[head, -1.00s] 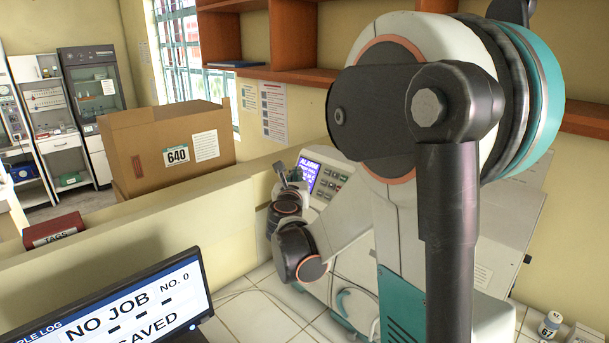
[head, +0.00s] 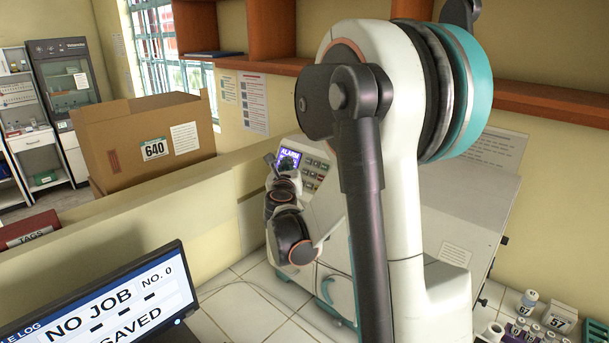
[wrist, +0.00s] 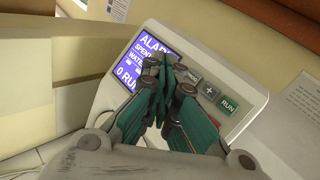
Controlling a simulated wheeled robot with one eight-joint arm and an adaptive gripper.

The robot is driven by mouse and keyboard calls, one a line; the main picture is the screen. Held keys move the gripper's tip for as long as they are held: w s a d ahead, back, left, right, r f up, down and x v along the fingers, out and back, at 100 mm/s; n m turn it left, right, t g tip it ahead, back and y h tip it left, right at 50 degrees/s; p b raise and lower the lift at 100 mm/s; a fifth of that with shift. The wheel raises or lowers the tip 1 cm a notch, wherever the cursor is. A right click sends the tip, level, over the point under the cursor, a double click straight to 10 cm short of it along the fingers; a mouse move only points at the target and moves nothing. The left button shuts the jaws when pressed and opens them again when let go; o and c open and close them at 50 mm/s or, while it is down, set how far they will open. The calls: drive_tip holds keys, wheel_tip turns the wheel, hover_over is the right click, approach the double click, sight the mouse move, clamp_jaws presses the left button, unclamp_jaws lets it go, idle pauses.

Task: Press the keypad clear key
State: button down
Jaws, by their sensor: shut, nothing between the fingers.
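The incubator (head: 440,215) stands against the wall, with a sloped control panel at its upper left. Its screen (head: 289,159) is lit blue and reads ALARM; the wrist view shows the same screen (wrist: 143,57) with more text, partly covered. The keypad (head: 316,173) sits right of the screen. In the wrist view a plus key (wrist: 209,90) and a green RUN key (wrist: 228,105) show; other keys are hidden behind my fingers, and I cannot make out the clear key. My gripper (wrist: 162,72) is shut and empty, in front of the panel; contact cannot be told.
A low partition wall (head: 150,215) runs left of the incubator, with a cardboard box (head: 125,150) beyond it. A monitor (head: 110,300) stands at front left. Vials (head: 520,325) and small boxes sit at lower right. A wooden shelf (head: 540,100) hangs above.

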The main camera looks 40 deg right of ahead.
drive_tip(key=shift+w+d+f+b, duration=0.1)
drive_tip(key=shift+d+f+b, duration=0.2)
drive_tip(key=shift+d, duration=0.35)
drive_tip(key=shift+w+d+f+b, duration=0.1)
drive_tip(key=shift+d+f+b, duration=0.2)
drive_tip(key=shift+d, duration=0.4)
drive_tip(key=shift+w+d+f+b, duration=0.1)
drive_tip(key=shift+d+f+b, duration=0.1)
drive_tip(key=shift+d+f, duration=0.35)
drive_tip(key=shift+d, duration=0.2)
drive_tip(key=shift+d+b, duration=0.25)
drive_tip(key=shift+b, duration=0.05)
drive_tip(key=shift+d+f+b, duration=0.2)
drive_tip(key=shift+d+b, duration=0.1)
idle(0.5)
drive_tip(key=shift+a+r, duration=0.1)
idle(0.4)
drive_tip(key=shift+a+r, duration=0.25)
drive_tip(key=shift+a, duration=0.35)
drive_tip(key=a, duration=0.1)
drive_tip(key=a+r+p, duration=0.1)
drive_tip(key=a, duration=0.1)
drive_tip(key=a+r, duration=0.1)
drive_tip(key=shift+s+a+r, duration=0.1)
drive_tip(key=shift+s+a, duration=0.05)
drive_tip(key=shift+s, duration=0.2)
